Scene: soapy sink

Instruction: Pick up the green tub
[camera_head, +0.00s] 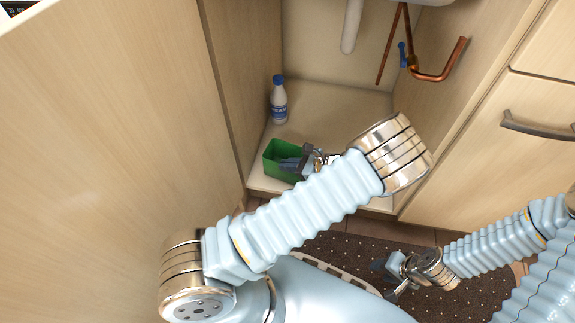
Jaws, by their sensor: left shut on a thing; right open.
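The green tub (271,163) stands on the cabinet floor near its front edge, at the left side under the sink. My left gripper (288,164) is at the tub, its fingers over the tub's right part and shut on it. My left arm crosses in front and hides part of the tub and gripper, so the exact grip on the wall is hard to see. My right gripper (388,279) is open and empty, low over the dark mat in front of the cabinet.
A white bottle with a blue cap (279,104) stands behind the tub against the left cabinet wall. Copper pipes (437,75) and a white drain pipe (351,27) hang above. An open door (110,130) fills the left. The cabinet floor (330,103) behind is clear.

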